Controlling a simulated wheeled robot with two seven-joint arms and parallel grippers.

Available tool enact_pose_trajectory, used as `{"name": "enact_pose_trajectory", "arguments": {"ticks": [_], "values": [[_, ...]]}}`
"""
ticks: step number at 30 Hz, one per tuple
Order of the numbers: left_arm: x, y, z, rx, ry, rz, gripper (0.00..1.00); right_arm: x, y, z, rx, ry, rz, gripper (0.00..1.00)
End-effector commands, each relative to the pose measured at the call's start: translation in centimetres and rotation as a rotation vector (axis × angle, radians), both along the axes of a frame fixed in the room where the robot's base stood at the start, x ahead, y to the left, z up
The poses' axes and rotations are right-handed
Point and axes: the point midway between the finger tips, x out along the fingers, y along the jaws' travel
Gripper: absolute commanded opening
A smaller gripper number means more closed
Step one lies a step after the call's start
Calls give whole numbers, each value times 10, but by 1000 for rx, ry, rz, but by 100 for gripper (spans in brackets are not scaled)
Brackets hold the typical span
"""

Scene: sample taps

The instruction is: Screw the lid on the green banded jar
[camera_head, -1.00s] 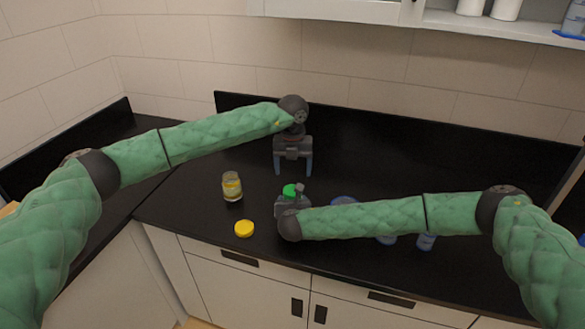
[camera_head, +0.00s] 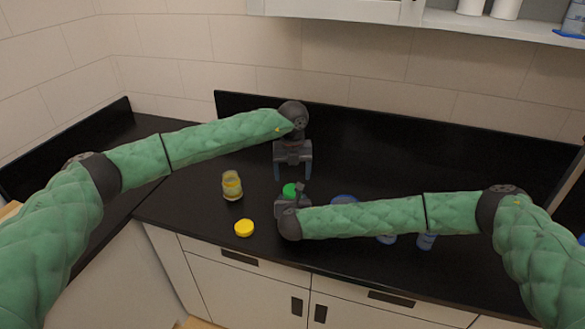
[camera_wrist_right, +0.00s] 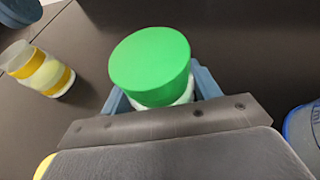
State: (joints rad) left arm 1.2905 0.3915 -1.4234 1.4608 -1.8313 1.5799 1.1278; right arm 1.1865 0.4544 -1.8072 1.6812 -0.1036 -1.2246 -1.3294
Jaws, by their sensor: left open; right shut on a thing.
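The green lid (camera_wrist_right: 150,62) sits on top of the pale green banded jar (camera_wrist_right: 172,95) in the right wrist view. Its seating on the rim is hard to judge. My right gripper (camera_wrist_right: 160,88) is shut around the jar's body, with a finger on each side. In the head view the green lid (camera_head: 290,190) shows just beyond my right wrist, which hides most of the jar. My left gripper (camera_head: 293,176) is open and empty, fingers pointing down, just behind and above the green lid and apart from it.
A jar with a yellow band (camera_head: 232,186) stands open to the left. A yellow lid (camera_head: 244,228) lies near the counter's front edge. Blue items (camera_head: 426,242) are partly hidden behind my right forearm. The back right of the black counter (camera_head: 400,155) is clear.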

Motion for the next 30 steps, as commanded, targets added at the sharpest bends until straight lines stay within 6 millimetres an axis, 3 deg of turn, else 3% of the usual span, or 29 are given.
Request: {"name": "enact_pose_trajectory", "arguments": {"ticks": [12,23,30], "values": [[0,0,-54,0,1,1,77,0,0,0,0,0,0,0],[0,0,-59,0,0,0,77,0,0,0,0,0,0,0],[0,0,-59,0,0,0,30,0,0,0,0,0,0,0]]}}
